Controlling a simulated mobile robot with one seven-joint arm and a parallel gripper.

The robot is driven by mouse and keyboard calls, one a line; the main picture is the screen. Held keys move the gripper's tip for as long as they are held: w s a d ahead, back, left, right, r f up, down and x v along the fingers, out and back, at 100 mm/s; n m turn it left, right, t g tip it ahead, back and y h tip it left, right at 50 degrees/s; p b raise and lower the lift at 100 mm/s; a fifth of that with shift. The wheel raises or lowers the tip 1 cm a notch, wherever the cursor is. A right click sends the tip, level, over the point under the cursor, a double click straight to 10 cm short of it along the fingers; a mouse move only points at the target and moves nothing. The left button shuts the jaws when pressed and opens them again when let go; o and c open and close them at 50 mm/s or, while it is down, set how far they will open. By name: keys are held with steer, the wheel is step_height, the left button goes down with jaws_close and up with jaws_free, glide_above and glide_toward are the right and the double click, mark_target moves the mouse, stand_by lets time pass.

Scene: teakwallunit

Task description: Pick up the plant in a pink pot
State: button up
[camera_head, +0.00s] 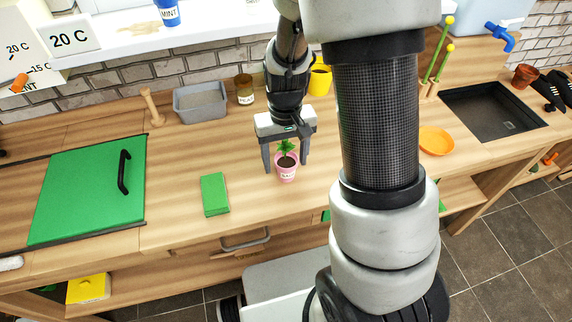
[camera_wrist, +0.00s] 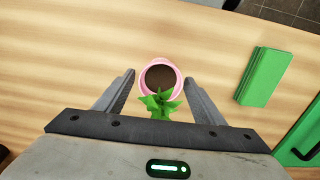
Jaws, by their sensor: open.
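The plant in a pink pot (camera_head: 287,174) stands upright on the wooden worktop, near its front edge. Gaps show between the pot and both fingers.
A green block (camera_head: 214,194) lies left of the pot. A green lid with a black handle (camera_head: 88,190) is further left. A grey tray (camera_head: 200,101), a brown jar (camera_head: 244,89) and a yellow pot (camera_head: 320,80) stand behind. An orange dish (camera_head: 436,140) and dark sink (camera_head: 493,110) are right.

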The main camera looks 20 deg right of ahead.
steer(key=c, duration=1.2)
